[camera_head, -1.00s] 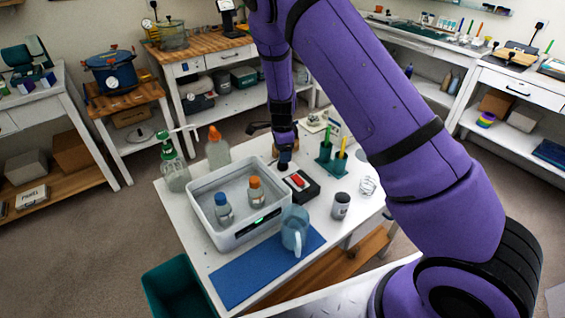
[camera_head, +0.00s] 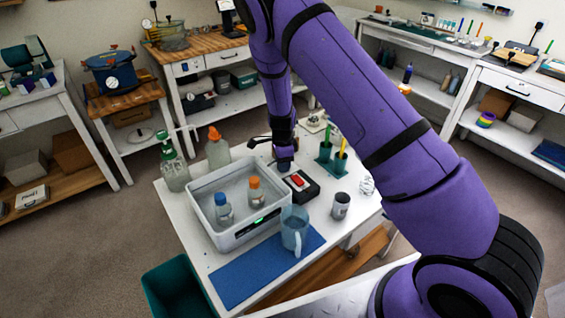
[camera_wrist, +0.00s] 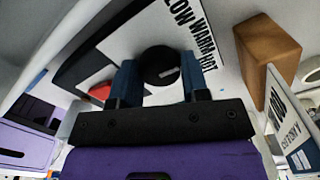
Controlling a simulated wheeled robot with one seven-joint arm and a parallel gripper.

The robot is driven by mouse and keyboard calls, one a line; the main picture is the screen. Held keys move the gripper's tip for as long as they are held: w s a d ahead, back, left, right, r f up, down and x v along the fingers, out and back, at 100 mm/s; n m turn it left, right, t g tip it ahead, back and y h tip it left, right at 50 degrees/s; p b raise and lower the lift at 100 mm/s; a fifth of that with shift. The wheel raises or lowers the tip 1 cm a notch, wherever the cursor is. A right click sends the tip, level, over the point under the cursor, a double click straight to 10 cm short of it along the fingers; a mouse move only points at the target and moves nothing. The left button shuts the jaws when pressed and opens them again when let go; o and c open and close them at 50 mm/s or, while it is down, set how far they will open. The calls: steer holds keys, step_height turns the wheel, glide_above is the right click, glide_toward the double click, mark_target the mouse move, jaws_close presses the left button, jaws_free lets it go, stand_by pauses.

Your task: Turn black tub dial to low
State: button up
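In the wrist view a round black dial (camera_wrist: 160,66) sits on a white panel (camera_wrist: 222,38) printed LOW, WARM and HOT. A faint light mark shows on the dial, but I cannot tell which word it points to. My gripper (camera_wrist: 160,80) has its two blue-tipped fingers apart, one on each side of the dial. I cannot tell whether they touch it. In the head view my gripper (camera_head: 285,166) points down behind a black box with a red part (camera_head: 303,187). The dial is hidden there.
A white tub (camera_head: 197,212) holding two bottles stands left of my gripper. Green holders (camera_head: 325,165), a grey can (camera_head: 340,206) and a clear jug (camera_head: 294,232) stand nearby. In the wrist view a brown block (camera_wrist: 266,55) and a lettered white board (camera_wrist: 290,120) are at the right.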

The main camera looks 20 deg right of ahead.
steer(key=shift+n, duration=0.3)
steer(key=n, duration=0.9)
stand_by(0.3)
steer(key=shift+n, duration=0.3)
steer(key=o, duration=0.9)
steer(key=shift+r, duration=0.1)
step_height(320, 180, up, 11)
steer(key=shift+f, duration=0.15)
